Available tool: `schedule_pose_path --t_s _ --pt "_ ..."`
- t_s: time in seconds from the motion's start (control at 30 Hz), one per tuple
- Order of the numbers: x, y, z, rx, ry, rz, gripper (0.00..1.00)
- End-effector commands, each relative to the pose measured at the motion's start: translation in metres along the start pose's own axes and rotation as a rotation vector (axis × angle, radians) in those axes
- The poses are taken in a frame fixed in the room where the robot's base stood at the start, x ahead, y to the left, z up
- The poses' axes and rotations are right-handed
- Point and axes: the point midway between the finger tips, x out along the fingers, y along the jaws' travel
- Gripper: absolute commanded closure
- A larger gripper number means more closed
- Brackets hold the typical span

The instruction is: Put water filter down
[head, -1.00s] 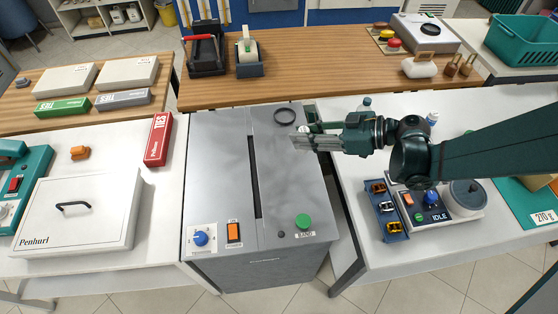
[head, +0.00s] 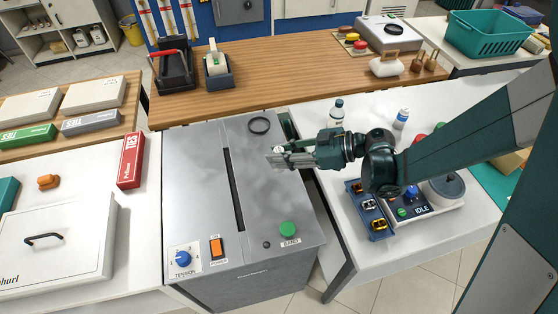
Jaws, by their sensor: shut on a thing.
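My gripper (head: 275,158) comes in from the right over the right half of the grey metal machine (head: 201,205), its fingers pointing left. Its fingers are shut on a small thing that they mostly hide. I cannot tell how far the fingers are above the machine top. No other thing in view is clearly a water filter.
On the white table (head: 330,185) at right stand a bottle (head: 337,110) and a blue tray (head: 361,187). The wooden counter's middle is clear.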

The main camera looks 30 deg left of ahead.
Motion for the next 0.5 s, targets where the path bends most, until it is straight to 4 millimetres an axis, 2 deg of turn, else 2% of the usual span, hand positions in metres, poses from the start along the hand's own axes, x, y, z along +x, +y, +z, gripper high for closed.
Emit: schedule_pose_path --t_s 0.3,0.5 --pt "0.011 0.0 0.028 0.0 0.0 0.0 0.89" --pt "0.013 0.0 0.03 0.0 0.0 0.0 0.89"
